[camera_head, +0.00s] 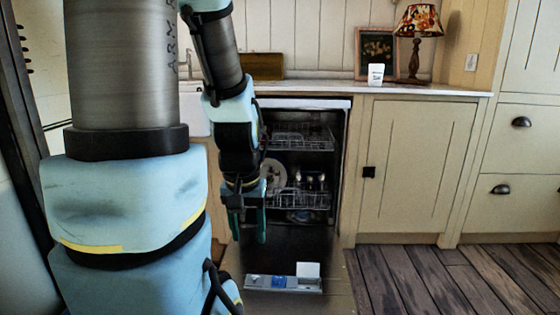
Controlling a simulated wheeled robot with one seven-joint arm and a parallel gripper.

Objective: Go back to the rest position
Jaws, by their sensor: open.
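My gripper (249,226) hangs pointing down at the end of my bent arm, in front of the open dishwasher (342,135). Its two fingers are apart, and I see nothing held between them. My large arm links cover the left side of the view.
The upper rack (303,141) and lower rack (304,199) are inside the dishwasher, with a plate (273,174) in the lower one. The counter (430,90) bears a lamp (417,40), a white cup (376,75) and a framed picture (377,45). The wooden floor at right is clear.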

